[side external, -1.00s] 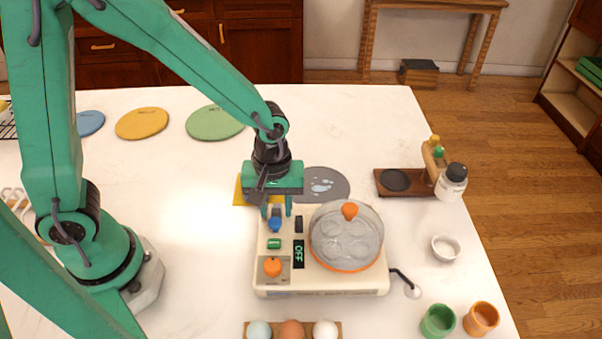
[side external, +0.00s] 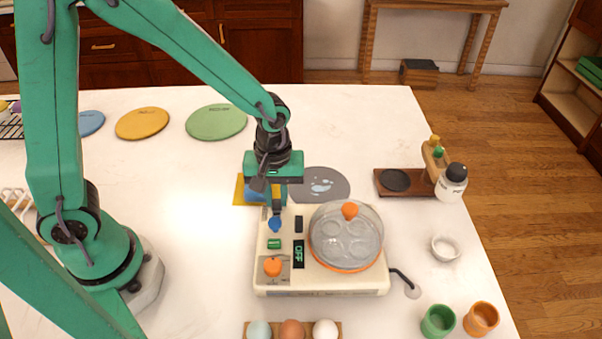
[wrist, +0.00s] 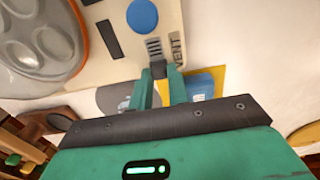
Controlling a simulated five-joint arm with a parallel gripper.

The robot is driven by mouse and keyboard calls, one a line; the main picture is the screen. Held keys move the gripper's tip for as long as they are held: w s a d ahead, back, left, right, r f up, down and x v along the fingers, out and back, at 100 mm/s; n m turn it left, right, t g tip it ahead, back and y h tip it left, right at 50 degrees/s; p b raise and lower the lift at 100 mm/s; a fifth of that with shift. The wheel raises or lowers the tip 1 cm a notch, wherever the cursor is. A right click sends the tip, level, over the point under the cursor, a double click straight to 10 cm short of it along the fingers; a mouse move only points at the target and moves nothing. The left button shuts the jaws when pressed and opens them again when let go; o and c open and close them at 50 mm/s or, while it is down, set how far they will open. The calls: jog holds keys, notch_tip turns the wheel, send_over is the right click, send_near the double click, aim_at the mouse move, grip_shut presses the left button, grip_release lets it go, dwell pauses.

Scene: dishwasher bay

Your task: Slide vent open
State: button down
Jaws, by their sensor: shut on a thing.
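The cream egg cooker (side external: 320,286) sits on the white table with its display (side external: 298,254) reading OFF. Its slatted vent (wrist: 154,47) shows in the wrist view, beside the printed VENT label (wrist: 177,50). My gripper (side external: 277,210) is at the cooker's back left edge, just behind the blue knob (side external: 275,224). In the wrist view my gripper (wrist: 159,80) is shut on the small dark vent slider (wrist: 158,69), directly below the slats. The fingers hide part of the slider. The slider is too small to make out in the side view.
A clear lid (side external: 346,238) with an orange knob covers the cooker's right part. An orange dial (side external: 272,266) and green button (side external: 274,243) are in front of my gripper. An egg holder (side external: 340,334) stands at the front.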

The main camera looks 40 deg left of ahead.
aim_at(274, 198)
jog(key=c, duration=1.3)
grip_release()
jog(key=shift+r, duration=0.1)
jog(key=shift+r, duration=3.85)
jog(key=shift+a+r, duration=0.1)
jog(key=shift+a+r, duration=0.15)
jog(key=shift+r, duration=0.05)
jog(key=s+a+r+m+t, duration=0.2)
jog(key=s+a+r+m, duration=0.1)
jog(key=s+a+r+m+t, duration=0.1)
jog(key=s+a+r+m, duration=0.2)
jog(key=s+r, duration=0.1)
jog(key=s+a+r+m+t, duration=0.2)
jog(key=s+a+r+m, duration=0.1)
jog(key=a+r, duration=0.1)
jog(key=shift+s+t, duration=0.15)
jog(key=shift+t, duration=0.15)
